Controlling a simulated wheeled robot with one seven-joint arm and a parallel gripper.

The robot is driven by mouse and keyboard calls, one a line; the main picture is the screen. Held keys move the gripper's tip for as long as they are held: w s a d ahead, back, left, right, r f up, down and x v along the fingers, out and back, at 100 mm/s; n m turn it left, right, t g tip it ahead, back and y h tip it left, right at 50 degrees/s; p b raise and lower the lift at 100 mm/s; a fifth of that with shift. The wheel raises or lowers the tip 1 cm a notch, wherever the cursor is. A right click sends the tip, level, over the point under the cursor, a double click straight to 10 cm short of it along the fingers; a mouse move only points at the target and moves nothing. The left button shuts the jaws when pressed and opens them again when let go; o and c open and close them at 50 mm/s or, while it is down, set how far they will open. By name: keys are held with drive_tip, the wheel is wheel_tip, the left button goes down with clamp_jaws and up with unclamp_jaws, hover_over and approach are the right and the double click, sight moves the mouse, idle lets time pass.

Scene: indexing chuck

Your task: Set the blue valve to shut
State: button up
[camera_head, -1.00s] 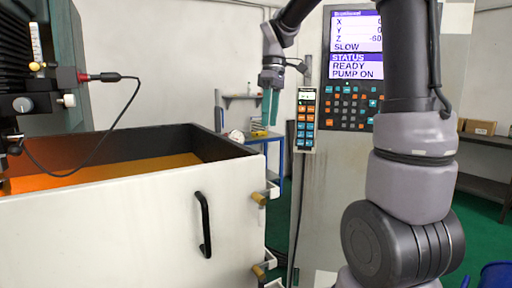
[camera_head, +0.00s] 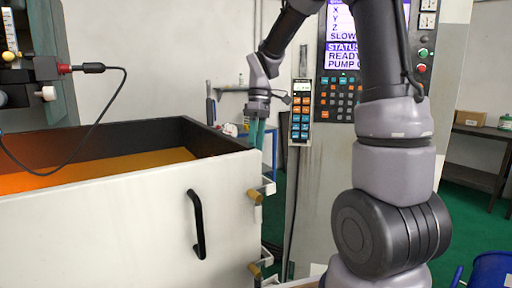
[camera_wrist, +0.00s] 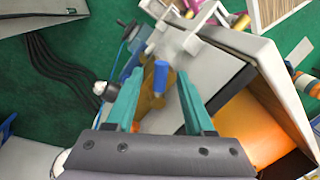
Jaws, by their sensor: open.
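My gripper (camera_head: 256,138) hangs pointing down beside the right rear corner of the large pale tank (camera_head: 120,215). In the wrist view its two teal fingers (camera_wrist: 159,75) are apart, with nothing held between them. A blue cylinder (camera_wrist: 160,82) shows between the fingertips, over a yellow-brown patch; it may be part of the blue valve, but I cannot be sure. Its distance below the fingers and its setting cannot be told. No clear blue valve shows in the head view.
Brass-coloured fittings (camera_head: 256,196) stick out from the tank's right side. A button pendant (camera_head: 301,110) hangs on the control cabinet right of my gripper. A cable loops over the tank. A blue bin (camera_head: 492,270) stands at lower right. Green floor (camera_head: 460,215) is open behind.

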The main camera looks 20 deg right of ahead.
drive_tip(key=shift+f, duration=0.2)
drive_tip(key=shift+c, duration=0.2)
clamp_jaws()
drive_tip(key=m, duration=0.1)
drive_tip(key=s+a+m, duration=0.1)
drive_tip(key=m, duration=0.1)
drive_tip(key=shift+t, duration=0.3)
drive_tip(key=shift+s+a+m+y, duration=0.15)
drive_tip(key=shift+m, duration=0.45)
drive_tip(key=shift+s+a+m+y, duration=0.1)
drive_tip(key=shift+a+m+y, duration=0.05)
drive_tip(key=shift+m, duration=0.45)
drive_tip(key=shift+o, duration=0.2)
unclamp_jaws()
